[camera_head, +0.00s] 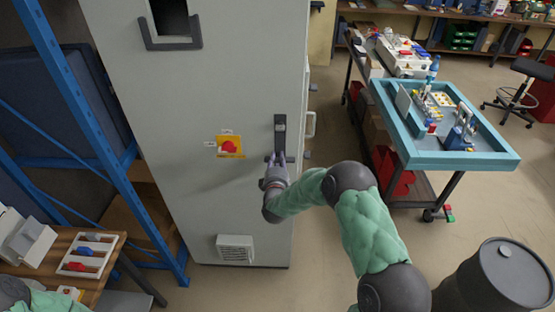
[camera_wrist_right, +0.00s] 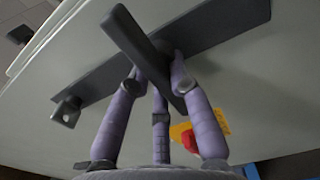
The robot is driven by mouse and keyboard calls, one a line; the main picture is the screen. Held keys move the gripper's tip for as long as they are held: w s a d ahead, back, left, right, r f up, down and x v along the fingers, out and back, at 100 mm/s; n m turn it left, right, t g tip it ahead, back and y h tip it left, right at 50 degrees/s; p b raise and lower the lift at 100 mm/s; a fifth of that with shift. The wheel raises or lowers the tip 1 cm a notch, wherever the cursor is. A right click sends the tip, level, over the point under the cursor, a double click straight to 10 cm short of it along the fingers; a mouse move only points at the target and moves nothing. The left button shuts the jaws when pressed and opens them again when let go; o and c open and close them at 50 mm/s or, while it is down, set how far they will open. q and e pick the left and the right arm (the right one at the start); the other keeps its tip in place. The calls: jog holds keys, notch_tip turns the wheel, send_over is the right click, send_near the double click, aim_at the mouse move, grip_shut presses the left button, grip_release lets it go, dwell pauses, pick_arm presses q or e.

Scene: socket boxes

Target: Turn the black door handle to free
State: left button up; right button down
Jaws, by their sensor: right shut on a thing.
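The black door handle (camera_head: 280,128) is on the right side of the tall grey cabinet door (camera_head: 185,110), to the right of a red knob on a yellow plate. In the right wrist view its black lever (camera_wrist_right: 140,45) crosses its long dark backplate (camera_wrist_right: 215,25) at an angle. My right gripper (camera_head: 276,162) is at the lower part of the handle. In the wrist view its purple fingers (camera_wrist_right: 157,70) are on both sides of the lever, shut on it. The lever is mostly hidden by the gripper in the head view. My left gripper is out of view.
The red knob (camera_head: 228,147) is left of the handle. A blue rack post (camera_head: 100,140) stands left of the cabinet. A teal-edged table (camera_head: 484,160) and a dark barrel (camera_head: 505,272) are at the right. A wooden bench (camera_head: 112,262) is at lower left.

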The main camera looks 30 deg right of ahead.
jog(key=c, duration=1.1)
grip_release()
jog(key=shift+a, duration=0.1)
jog(key=v, duration=1.2)
